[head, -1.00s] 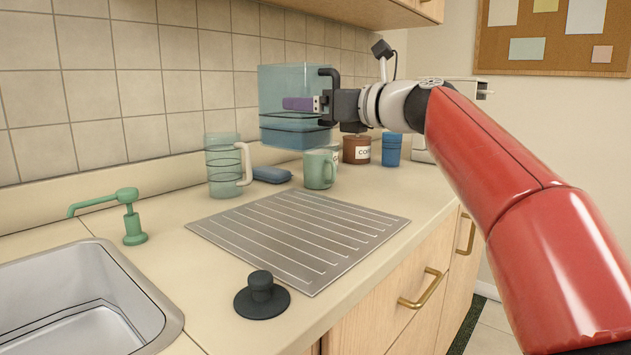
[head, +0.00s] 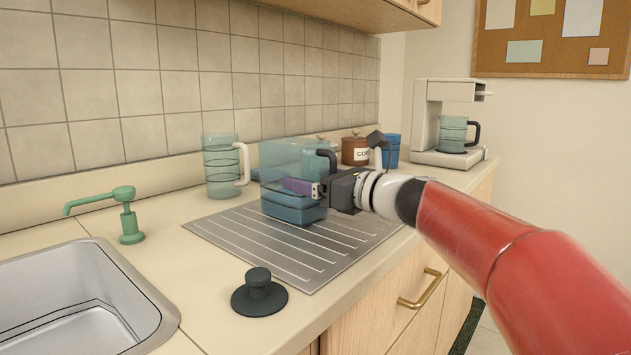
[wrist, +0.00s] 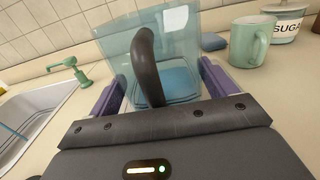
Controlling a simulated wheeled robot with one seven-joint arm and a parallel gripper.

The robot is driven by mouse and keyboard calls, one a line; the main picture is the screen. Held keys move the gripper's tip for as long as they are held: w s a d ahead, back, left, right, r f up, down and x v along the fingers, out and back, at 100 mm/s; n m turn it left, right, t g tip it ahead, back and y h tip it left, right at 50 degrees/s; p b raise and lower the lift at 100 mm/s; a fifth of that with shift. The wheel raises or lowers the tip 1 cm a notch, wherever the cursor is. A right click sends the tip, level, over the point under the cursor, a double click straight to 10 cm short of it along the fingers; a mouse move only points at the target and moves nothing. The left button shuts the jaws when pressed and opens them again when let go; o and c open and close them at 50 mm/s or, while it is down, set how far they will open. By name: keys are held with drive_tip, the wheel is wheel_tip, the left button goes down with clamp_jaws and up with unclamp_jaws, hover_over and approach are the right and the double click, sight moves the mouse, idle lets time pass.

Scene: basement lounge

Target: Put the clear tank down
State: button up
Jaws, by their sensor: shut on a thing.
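The clear tank (head: 280,207) is a see-through bluish box with water-blue in its lower part and a dark arched handle (wrist: 147,66). My gripper (head: 299,187), with purple fingers, is shut on it; in the wrist view a finger shows on each side of the tank (wrist: 183,48).
A clear jug (head: 221,165) with a white handle stands left behind the tank. A brown jar (head: 355,151), a blue cup (head: 391,150) and a coffee maker (head: 432,115) stand farther back. A black knob-topped stopper (head: 259,293), green soap dispenser (head: 129,215) and sink (head: 75,290) are nearer.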

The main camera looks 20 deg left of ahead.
drive_tip(key=shift+r, duration=0.15)
drive_tip(key=o, duration=1.6)
drive_tip(key=shift+f, duration=0.25)
drive_tip(key=shift+c, duration=0.2)
drive_tip(key=shift+r, duration=0.35)
drive_tip(key=b+v, duration=0.1)
drive_tip(key=v, duration=1.1)
drive_tip(key=shift+f, duration=0.15)
drive_tip(key=shift+d, duration=0.1)
